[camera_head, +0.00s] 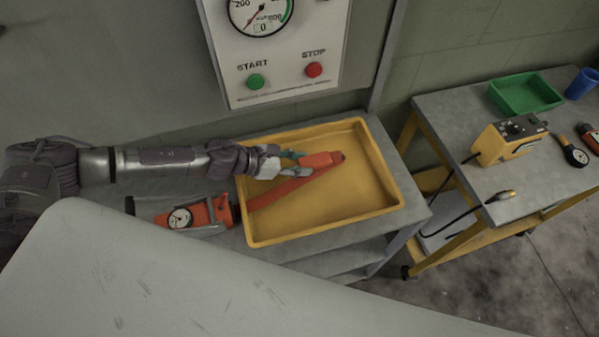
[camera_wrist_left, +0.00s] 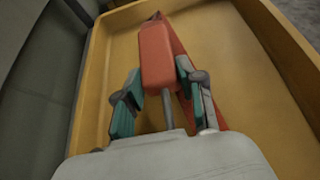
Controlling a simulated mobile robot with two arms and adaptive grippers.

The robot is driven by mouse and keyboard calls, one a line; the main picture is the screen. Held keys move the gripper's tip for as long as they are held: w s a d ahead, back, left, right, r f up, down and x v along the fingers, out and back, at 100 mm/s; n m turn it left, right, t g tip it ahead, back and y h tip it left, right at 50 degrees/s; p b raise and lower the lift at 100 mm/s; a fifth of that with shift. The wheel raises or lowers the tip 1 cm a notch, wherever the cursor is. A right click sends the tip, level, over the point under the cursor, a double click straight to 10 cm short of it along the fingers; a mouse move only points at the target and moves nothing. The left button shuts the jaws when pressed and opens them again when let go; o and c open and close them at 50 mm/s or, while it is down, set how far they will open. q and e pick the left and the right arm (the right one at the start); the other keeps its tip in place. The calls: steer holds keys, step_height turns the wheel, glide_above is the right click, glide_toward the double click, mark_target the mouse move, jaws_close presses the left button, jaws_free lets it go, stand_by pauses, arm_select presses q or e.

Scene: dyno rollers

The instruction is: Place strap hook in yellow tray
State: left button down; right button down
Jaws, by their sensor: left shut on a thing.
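The yellow tray (camera_head: 325,232) sits on a grey cart below the control panel. The strap hook (camera_head: 322,160) shows as an orange-red block with a flat red strap running down and left across the tray toward its left rim. My left gripper (camera_head: 297,166) is over the tray, reaching in from the left, and is shut on the strap hook. In the left wrist view the red block (camera_wrist_left: 157,58) stands between the teal-padded fingers of my left gripper (camera_wrist_left: 160,92), with the tray (camera_wrist_left: 98,75) around and below it. I cannot tell if the strap touches the tray floor. My right gripper is not in view.
A second table at right holds a green bin (camera_head: 525,93), a blue cup (camera_head: 582,83) and a yellow box (camera_head: 507,139) with cables. The tray's right part is bare.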

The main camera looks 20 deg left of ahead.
arm_select(q)
step_height(320, 180, down, 4)
steer(key=shift+w+f, duration=0.1)
stand_by(0.4)
steer(key=shift+f+b, duration=0.2)
steer(key=shift+b, duration=0.15)
steer(key=c, duration=0.7)
jaws_free()
steer(key=shift+r, duration=0.1)
